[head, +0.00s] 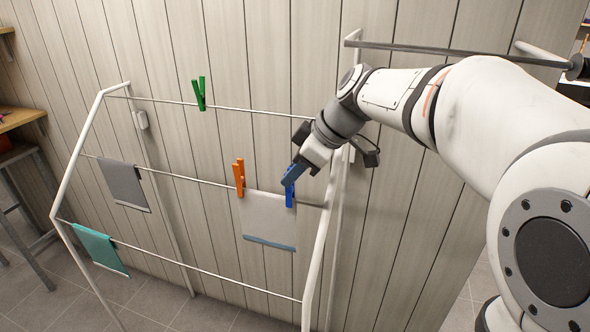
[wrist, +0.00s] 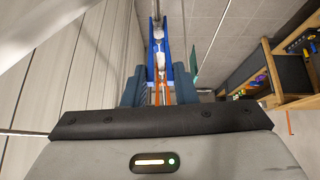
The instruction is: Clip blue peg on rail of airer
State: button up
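The blue peg (head: 290,189) is at the airer's middle rail, by the upper right corner of a light grey cloth (head: 267,217). In the wrist view the blue peg (wrist: 153,66) stands in line with the rail, its two sides apart around it. My gripper (head: 297,170) comes from the upper right and is shut on the peg's near end; its dark fingers (wrist: 159,88) flank the peg. The white-framed airer (head: 79,150) stands against the panelled wall. Whether the jaws bite the rail and cloth is too small to tell.
An orange peg (head: 239,177) clips the same cloth's left corner. A green peg (head: 199,94) is on the top rail. A grey cloth (head: 124,185) and a teal cloth (head: 101,248) hang left. The airer's right post (head: 322,240) is close to my gripper.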

jog(key=o, duration=0.6)
jog(key=shift+r, duration=0.1)
jog(key=v, duration=0.7)
jog(key=shift+d+r, duration=0.2)
jog(key=shift+r, duration=0.05)
jog(key=shift+s, duration=0.1)
jog(key=s+d+f+m+h+p, duration=0.1)
jog(key=s+d+f+m+h, duration=0.1)
jog(key=s+f+m, duration=0.3)
jog(key=s+d+f+m+h+p, duration=0.2)
jog(key=s+d+f+m, duration=0.2)
jog(key=s+f, duration=0.1)
jog(key=s+d+f+m+h+p, duration=0.2)
jog(key=s+d+f+m, duration=0.1)
jog(key=s+f+m, duration=0.2)
jog(key=shift+s+d+m, duration=0.15)
jog(key=shift+s+d, duration=0.05)
jog(key=shift+s, duration=0.3)
jog(key=shift+s+d+m, duration=0.15)
jog(key=shift+s, duration=0.4)
